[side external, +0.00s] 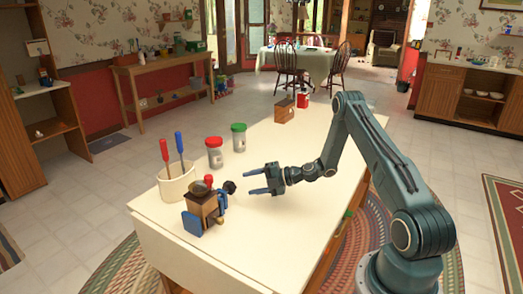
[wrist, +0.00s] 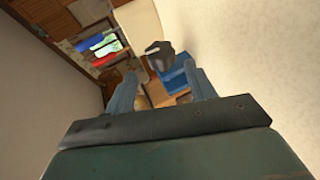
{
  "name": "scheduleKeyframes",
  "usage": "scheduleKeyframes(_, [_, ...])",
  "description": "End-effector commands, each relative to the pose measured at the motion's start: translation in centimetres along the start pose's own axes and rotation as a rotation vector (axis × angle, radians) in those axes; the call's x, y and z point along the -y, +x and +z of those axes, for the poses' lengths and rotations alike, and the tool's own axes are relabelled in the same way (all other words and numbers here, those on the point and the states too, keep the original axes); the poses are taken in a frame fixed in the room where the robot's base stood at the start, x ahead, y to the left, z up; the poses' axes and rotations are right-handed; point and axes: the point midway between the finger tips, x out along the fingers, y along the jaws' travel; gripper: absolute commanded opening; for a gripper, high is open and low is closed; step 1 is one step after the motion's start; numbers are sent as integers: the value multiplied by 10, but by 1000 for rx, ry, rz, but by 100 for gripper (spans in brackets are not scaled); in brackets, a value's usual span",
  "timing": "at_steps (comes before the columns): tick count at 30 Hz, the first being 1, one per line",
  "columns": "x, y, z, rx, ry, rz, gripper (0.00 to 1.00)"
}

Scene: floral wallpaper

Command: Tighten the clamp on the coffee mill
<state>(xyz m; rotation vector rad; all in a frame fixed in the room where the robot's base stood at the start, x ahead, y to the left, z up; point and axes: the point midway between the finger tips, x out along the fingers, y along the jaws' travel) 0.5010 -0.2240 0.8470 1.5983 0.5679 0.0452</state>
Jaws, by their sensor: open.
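The coffee mill (side external: 203,207) stands near the left end of the white table, a brown wooden box with a dark bowl on top. A blue block (side external: 192,223) sits at its front left, and more blue shows on its right side. A dark knob (side external: 229,187) sticks out towards my gripper (side external: 252,181), which is open and empty just right of it, apart from the mill. In the wrist view, the dark knob (wrist: 159,54) and a blue part (wrist: 174,78) appear between and beyond my fingers. I cannot tell exactly which part is the clamp screw.
A cream crock (side external: 176,185) with red- and blue-handled tools stands behind the mill. A red-lidded jar (side external: 215,155) and a green-lidded jar (side external: 239,140) stand farther back. A wooden box (side external: 285,110) is at the far end. The table right of the mill is clear.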

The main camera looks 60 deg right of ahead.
Motion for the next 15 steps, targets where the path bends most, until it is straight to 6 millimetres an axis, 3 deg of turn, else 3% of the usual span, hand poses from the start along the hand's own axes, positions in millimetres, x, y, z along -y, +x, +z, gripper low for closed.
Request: scheduleKeyframes(15, [0,79,-1,-1,-1,-1,55])
